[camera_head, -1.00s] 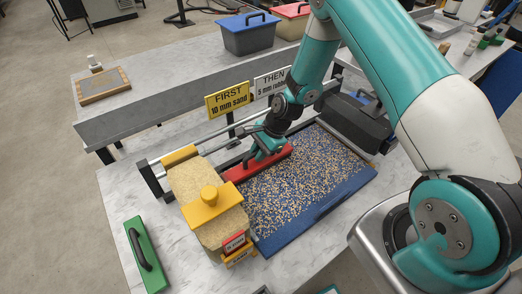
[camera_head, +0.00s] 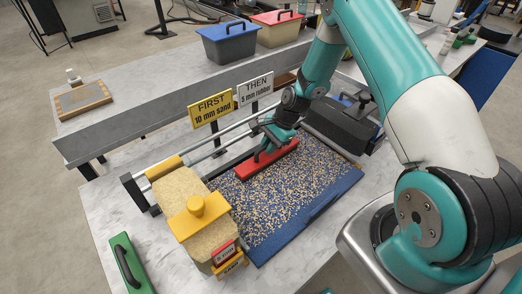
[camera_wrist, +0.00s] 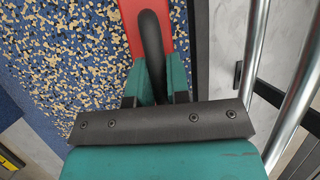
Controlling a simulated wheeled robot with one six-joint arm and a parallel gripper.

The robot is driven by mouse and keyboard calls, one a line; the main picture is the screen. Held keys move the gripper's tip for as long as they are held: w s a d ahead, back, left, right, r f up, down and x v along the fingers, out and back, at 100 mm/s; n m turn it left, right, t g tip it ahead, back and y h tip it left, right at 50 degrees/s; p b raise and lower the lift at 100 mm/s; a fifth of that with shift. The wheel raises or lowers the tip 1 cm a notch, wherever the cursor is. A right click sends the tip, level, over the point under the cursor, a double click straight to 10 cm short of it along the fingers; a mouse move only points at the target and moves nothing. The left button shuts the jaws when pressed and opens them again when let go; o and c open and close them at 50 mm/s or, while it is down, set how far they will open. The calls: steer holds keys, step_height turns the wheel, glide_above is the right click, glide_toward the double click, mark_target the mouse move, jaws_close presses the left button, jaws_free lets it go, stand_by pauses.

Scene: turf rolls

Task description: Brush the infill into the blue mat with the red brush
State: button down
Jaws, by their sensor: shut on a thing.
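The red brush (camera_head: 266,160) lies along the far edge of the blue mat (camera_head: 325,196). It also shows in the wrist view (camera_wrist: 131,22), with a black curved handle (camera_wrist: 152,45). My gripper (camera_head: 272,141) is shut on that handle, one teal finger on each side (camera_wrist: 157,82). The infill (camera_head: 287,189), tan and dark grains, is scattered over most of the mat. A bare blue strip shows along the mat's near right edge. Whether the bristles touch the mat is hidden.
Rails (camera_head: 215,140) run behind the mat. A green brush (camera_head: 130,262) lies at left. Yellow "FIRST 10 mm sand" (camera_head: 212,108) and white "THEN" (camera_head: 255,88) signs stand behind. A black box (camera_head: 341,122) stands at right.

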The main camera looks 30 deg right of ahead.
steer(key=shift+w+d+b, duration=0.15)
steer(key=shift+w+d, duration=0.05)
steer(key=shift+d, duration=0.9)
steer(key=shift+w+d+b, duration=0.15)
steer(key=shift+w+d, duration=0.05)
steer(key=shift+d, duration=0.9)
steer(key=shift+w+d+b, duration=0.15)
steer(key=shift+w+d, duration=0.05)
steer(key=shift+d, duration=0.9)
steer(key=shift+a, duration=0.15)
steer(key=shift+s+a+p, duration=0.15)
steer(key=shift+a+p, duration=0.05)
steer(key=shift+a, duration=0.55)
steer(key=shift+s+a+p, duration=0.15)
steer(key=shift+a+p, duration=0.05)
steer(key=shift+a, duration=0.55)
steer(key=shift+w+d, duration=0.2)
steer(key=shift+d, duration=0.6)
steer(key=shift+w+d, duration=0.15)
steer(key=shift+d, duration=0.65)
